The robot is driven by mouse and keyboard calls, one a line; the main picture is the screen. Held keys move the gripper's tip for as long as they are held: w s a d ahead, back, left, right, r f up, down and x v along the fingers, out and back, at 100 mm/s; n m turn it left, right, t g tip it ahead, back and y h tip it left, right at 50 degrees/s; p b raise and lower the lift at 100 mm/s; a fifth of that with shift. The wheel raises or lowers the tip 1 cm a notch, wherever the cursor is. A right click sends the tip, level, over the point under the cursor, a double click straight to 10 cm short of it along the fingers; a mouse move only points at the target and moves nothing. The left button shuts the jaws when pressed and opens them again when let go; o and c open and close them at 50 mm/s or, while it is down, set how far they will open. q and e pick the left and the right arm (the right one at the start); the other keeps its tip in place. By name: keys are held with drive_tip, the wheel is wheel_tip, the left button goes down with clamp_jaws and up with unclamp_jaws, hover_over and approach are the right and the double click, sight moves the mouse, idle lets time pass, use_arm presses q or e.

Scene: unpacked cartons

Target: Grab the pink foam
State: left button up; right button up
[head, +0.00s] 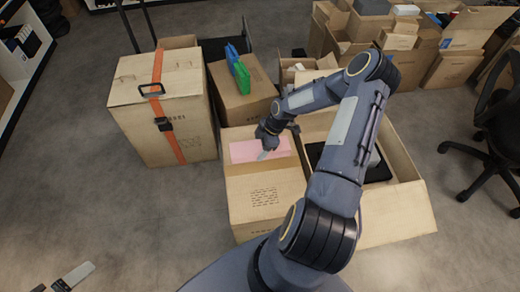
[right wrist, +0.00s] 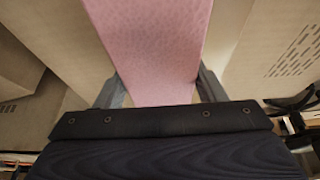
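The pink foam (head: 245,151) lies at the far end of the top of a brown carton (head: 262,199) in the head view. My right gripper (head: 267,153) is over it, pointing down. In the right wrist view the foam (right wrist: 150,45) runs between the two spread fingers of the right gripper (right wrist: 160,82). A small tan gap shows beside it near the palm, so it does not look clamped; contact at the fingertips is unclear. My left gripper (head: 62,282) shows only partly at the bottom left, its fingers apart and empty, away from the foam.
An open carton (head: 408,205) with a dark item stands right of the foam's carton. A tall carton with an orange strap (head: 160,110) stands left. Behind is a carton (head: 238,103) with blue and green items on it. A black chair (head: 495,125) is at right.

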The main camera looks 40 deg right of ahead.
drive_tip(key=c, duration=0.3)
drive_tip(key=shift+r, duration=0.1)
drive_tip(key=shift+c, duration=0.2)
